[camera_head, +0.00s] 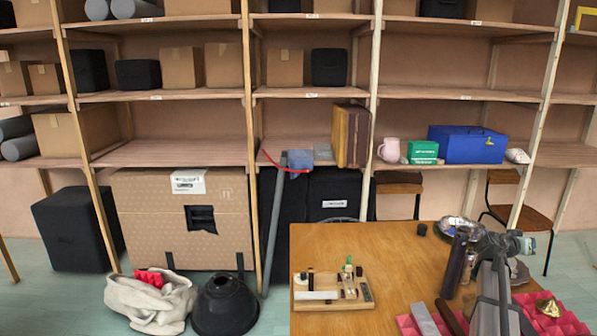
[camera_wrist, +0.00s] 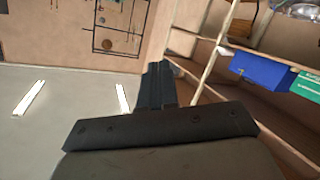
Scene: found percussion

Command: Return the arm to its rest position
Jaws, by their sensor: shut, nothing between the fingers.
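My gripper (camera_wrist: 156,85) shows in the wrist view, its two dark fingers together with nothing between them. It is raised in free air and touches nothing there. Behind it are the wall, the ceiling lights and the shelving, seen tilted. In the head view my arm rises at the right over the wooden table (camera_head: 390,246); I cannot clearly make out the fingertips there.
A wooden tray (camera_head: 318,306) with several small items lies on the table's left. A dark cylinder (camera_head: 455,265), a shiny bowl (camera_head: 451,224) and red foam (camera_head: 422,318) are close to my arm. A blue box (camera_head: 472,145) sits on the shelf behind.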

